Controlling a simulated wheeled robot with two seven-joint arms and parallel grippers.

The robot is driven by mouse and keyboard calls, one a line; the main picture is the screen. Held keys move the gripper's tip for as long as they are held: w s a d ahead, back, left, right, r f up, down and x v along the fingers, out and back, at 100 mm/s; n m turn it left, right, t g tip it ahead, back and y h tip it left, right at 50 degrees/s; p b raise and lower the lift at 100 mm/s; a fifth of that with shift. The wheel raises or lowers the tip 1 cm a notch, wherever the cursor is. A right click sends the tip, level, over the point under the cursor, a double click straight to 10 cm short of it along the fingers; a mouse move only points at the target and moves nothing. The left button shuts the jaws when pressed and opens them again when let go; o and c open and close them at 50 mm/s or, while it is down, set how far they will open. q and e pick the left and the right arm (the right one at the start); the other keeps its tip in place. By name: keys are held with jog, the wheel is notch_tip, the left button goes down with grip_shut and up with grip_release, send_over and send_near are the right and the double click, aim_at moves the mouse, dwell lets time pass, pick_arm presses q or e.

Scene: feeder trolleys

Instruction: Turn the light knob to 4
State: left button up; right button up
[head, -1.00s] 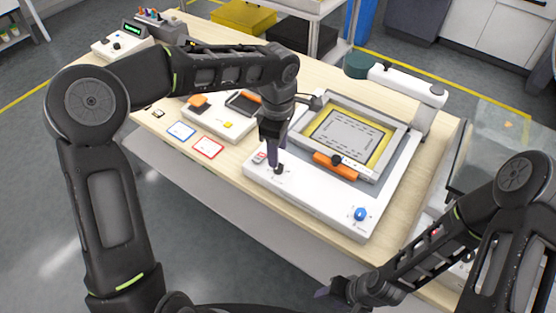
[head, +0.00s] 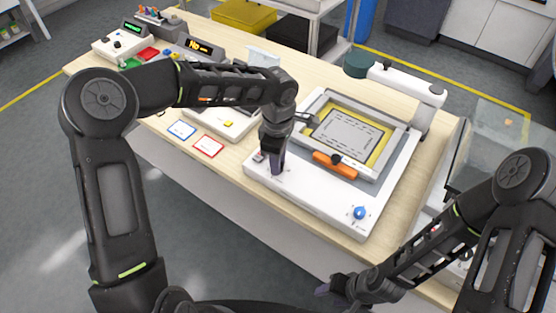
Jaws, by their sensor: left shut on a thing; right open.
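A white machine (head: 320,205) with a framed yellow screen (head: 352,135) stands on the wooden table. My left gripper (head: 277,171) points down at the machine's front-left panel. Its fingers are shut on a small dark knob there, which they almost wholly hide; its pointer and scale cannot be read. A blue knob (head: 359,213) sits apart at the machine's front-right corner. My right gripper (head: 331,287) is open and empty, low in front of the table, away from the machine.
A red switch (head: 259,156) is just left of my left fingers. Blue-edged (head: 182,130) and red-edged cards (head: 207,146) lie on the table.

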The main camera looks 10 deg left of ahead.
pick_arm(q)
grip_shut()
